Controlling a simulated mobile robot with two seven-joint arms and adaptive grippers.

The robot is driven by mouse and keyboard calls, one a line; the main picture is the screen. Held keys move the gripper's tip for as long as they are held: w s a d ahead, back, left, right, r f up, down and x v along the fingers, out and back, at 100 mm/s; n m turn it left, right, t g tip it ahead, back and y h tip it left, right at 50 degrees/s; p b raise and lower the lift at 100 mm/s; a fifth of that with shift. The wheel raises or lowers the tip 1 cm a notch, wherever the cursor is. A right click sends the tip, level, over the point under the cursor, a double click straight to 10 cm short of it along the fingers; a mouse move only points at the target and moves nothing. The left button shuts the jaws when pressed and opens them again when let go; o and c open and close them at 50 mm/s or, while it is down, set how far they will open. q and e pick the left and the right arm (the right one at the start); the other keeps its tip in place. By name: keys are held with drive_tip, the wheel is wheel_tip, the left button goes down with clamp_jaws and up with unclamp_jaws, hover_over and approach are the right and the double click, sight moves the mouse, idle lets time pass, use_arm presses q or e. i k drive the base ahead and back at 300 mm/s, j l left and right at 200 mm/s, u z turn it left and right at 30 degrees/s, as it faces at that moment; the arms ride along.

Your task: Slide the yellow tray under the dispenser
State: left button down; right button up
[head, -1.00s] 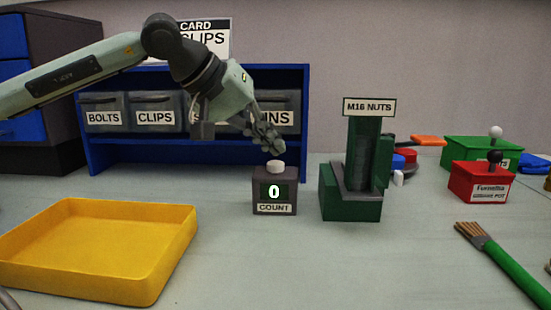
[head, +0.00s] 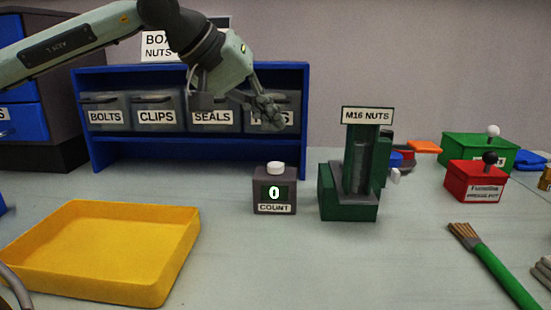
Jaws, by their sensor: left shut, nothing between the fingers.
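The yellow tray (head: 150,285) lies empty on the table at the front left. The green dispenser (head: 345,190), labelled M16 NUTS, stands upright right of the middle, apart from the tray. A dark counter box (head: 275,193) with a white button on top stands between them and reads 0. My left gripper (head: 275,122) is shut and empty. It hangs above the counter box, in front of the blue rack, clear of the white button. My right gripper is not in view.
A blue rack (head: 230,155) with labelled grey bins stands behind. A red box (head: 475,182) and a green box (head: 470,147) with ball knobs are at the right. A brush (head: 500,270) lies front right. The table between tray and dispenser is clear in front of the counter.

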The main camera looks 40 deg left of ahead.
sight(132, 254)
drive_tip(key=k+l, duration=1.2)
drive_tip(key=k, duration=0.05)
